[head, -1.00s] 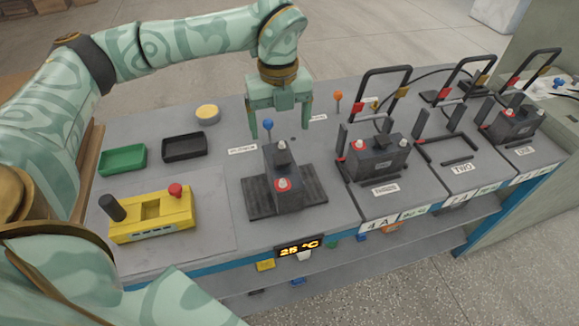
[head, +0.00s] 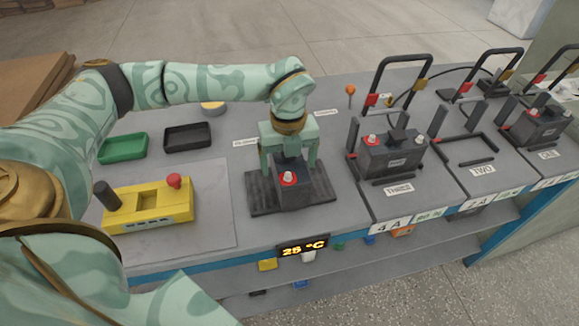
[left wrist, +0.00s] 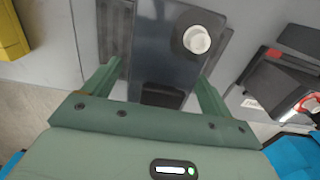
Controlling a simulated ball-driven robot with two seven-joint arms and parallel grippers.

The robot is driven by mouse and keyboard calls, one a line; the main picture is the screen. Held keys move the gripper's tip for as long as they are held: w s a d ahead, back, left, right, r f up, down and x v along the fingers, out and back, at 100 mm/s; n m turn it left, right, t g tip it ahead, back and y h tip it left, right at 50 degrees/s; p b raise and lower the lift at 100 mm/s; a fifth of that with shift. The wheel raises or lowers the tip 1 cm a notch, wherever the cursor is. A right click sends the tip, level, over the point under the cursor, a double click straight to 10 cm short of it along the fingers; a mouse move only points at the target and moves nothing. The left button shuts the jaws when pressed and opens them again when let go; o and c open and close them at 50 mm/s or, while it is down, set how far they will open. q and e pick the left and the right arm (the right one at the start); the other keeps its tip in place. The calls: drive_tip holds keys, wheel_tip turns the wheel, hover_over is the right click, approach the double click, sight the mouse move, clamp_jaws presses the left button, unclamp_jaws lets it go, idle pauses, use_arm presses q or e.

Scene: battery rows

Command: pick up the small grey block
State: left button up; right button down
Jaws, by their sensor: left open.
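The small grey block (head: 293,196) is a dark grey battery-like block with a red-ringed terminal on top. It stands on a black ribbed mat (head: 325,187) in the middle of the bench. My left gripper (head: 290,166) is open and low over the block, with one finger on each side of it. The gripper hides the block's rear top. In the left wrist view the block's dark top (left wrist: 160,50) with a pale round terminal lies between the two green fingers (left wrist: 157,75). I cannot tell whether the fingers touch it. My right gripper is not in view.
A yellow control box (head: 150,205) with a red button stands at left. A green tray (head: 123,148) and a black tray (head: 187,137) lie behind it. At right, batteries (head: 390,155) stand in bays with tall black handles. A temperature display (head: 303,246) is on the front edge.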

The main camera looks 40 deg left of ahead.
use_arm(q)
drive_tip(key=shift+r, duration=0.1)
clamp_jaws()
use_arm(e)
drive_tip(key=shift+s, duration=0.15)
use_arm(q)
drive_tip(key=shift+r, duration=0.1)
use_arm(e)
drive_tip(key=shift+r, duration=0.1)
